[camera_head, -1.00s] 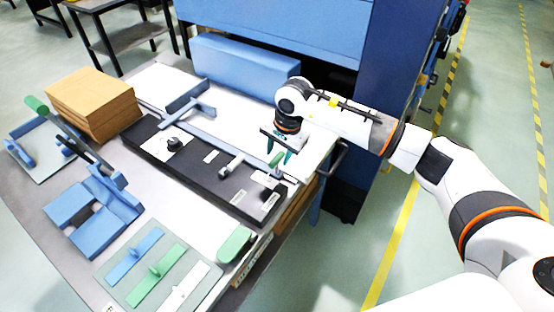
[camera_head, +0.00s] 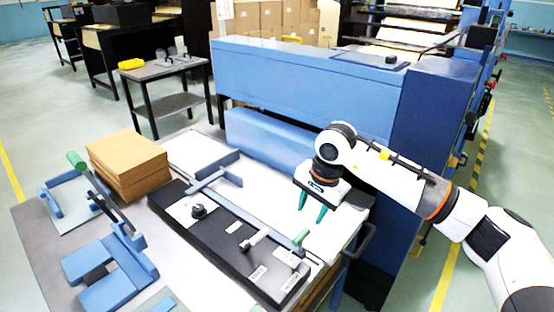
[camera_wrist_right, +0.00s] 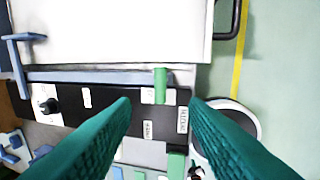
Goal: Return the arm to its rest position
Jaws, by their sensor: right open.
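My right arm comes in from the right in the head view. Its gripper (camera_head: 313,208) has green fingers that point down and stand apart, with nothing between them. It hangs above the right end of the table, near the white sheet and the green-tipped lever. In the right wrist view the two green fingers (camera_wrist_right: 160,125) are spread wide, over the black control panel (camera_wrist_right: 75,105). The panel (camera_head: 228,240) lies along the table in the head view. My left arm and gripper do not show.
A blue machine (camera_head: 310,80) stands behind the table. A stack of brown board (camera_head: 128,165), a blue bracket (camera_head: 110,270) and a lever with a green handle (camera_head: 76,160) are on the table's left. A dark rail (camera_head: 360,240) juts from the right edge. Open floor lies to the right.

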